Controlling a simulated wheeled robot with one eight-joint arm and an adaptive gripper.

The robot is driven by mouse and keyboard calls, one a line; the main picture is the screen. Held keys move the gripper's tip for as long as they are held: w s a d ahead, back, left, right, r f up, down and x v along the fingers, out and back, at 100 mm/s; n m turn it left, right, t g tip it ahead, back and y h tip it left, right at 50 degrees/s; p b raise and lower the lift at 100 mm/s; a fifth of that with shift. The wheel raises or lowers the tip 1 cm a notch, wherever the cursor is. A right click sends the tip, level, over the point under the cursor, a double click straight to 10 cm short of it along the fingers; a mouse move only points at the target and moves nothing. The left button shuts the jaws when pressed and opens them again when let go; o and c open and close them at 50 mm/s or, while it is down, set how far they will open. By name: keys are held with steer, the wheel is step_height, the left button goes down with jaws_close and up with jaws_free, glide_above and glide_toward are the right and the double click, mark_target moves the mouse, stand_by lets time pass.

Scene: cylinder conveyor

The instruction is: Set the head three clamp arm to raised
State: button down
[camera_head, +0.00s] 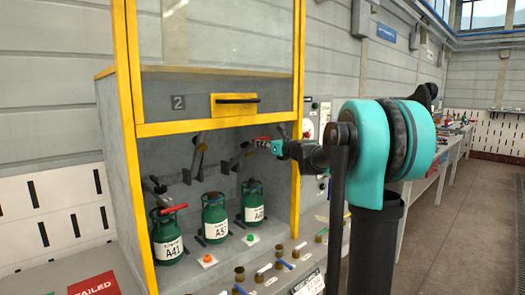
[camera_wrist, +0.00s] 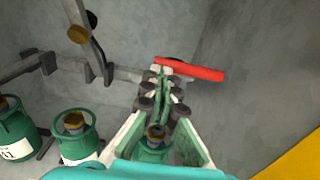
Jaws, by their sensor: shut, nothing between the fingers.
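The clamp arm at the right-hand head has a red handle (camera_head: 262,141), which lies roughly level near the back wall of the yellow-framed cabinet. In the wrist view the red handle (camera_wrist: 195,71) runs rightward just beyond my fingertips. My gripper (camera_head: 277,147) is inside the cabinet opening, above the right-hand green cylinder (camera_head: 253,201). In the wrist view my gripper (camera_wrist: 161,82) is shut and empty, its tips close to the handle's left end. I cannot tell whether they touch it. The fingers partly hide the clamp's bracket.
Two more green cylinders, the middle one (camera_head: 215,219) and the left one (camera_head: 167,238), stand in the cabinet. A second red handle (camera_head: 173,209) lies over the left cylinder. The raised glazed door (camera_head: 219,40) and yellow right post (camera_head: 299,100) bound the opening. Small valves (camera_head: 240,274) line the front.

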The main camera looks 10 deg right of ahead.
steer(key=r, duration=0.1)
steer(key=w+a+r, duration=0.1)
steer(key=r, duration=0.1)
steer(key=w+a+r, duration=0.1)
steer(key=shift+w+r, duration=0.25)
steer(key=shift+r, duration=0.1)
